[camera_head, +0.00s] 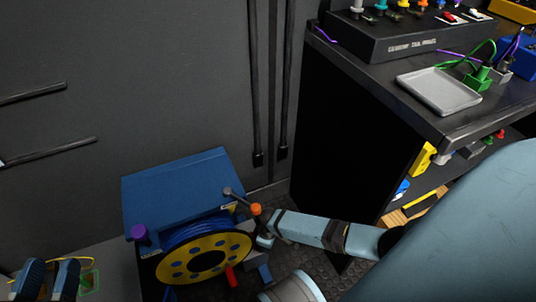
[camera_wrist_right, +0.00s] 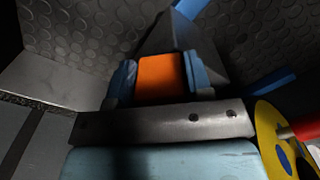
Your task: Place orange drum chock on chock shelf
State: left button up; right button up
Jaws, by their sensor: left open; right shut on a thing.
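An orange block (camera_wrist_right: 160,77), which I take for the orange drum chock, sits between the blue fingers of my right gripper (camera_wrist_right: 161,82) in the right wrist view. The fingers are shut on its sides. In the head view an orange piece (camera_head: 256,209) shows near the end of my right arm, beside the blue cable drum unit (camera_head: 175,180); I cannot tell whether it is the same block. My left gripper (camera_head: 48,280) is open at the bottom left corner, apart from the drum. I cannot tell which surface is the chock shelf.
The yellow drum (camera_head: 206,260) has a red handle (camera_head: 231,277). A purple knob (camera_head: 139,233) stands on the unit's left. A green-outlined patch (camera_head: 90,281) lies beside my left gripper. At right, a dark desk holds a grey tray (camera_head: 438,90); yellow and blue items sit below.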

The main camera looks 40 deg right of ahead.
jog(key=shift+w, duration=0.1)
jog(key=shift+f, duration=0.15)
jog(key=o, duration=1)
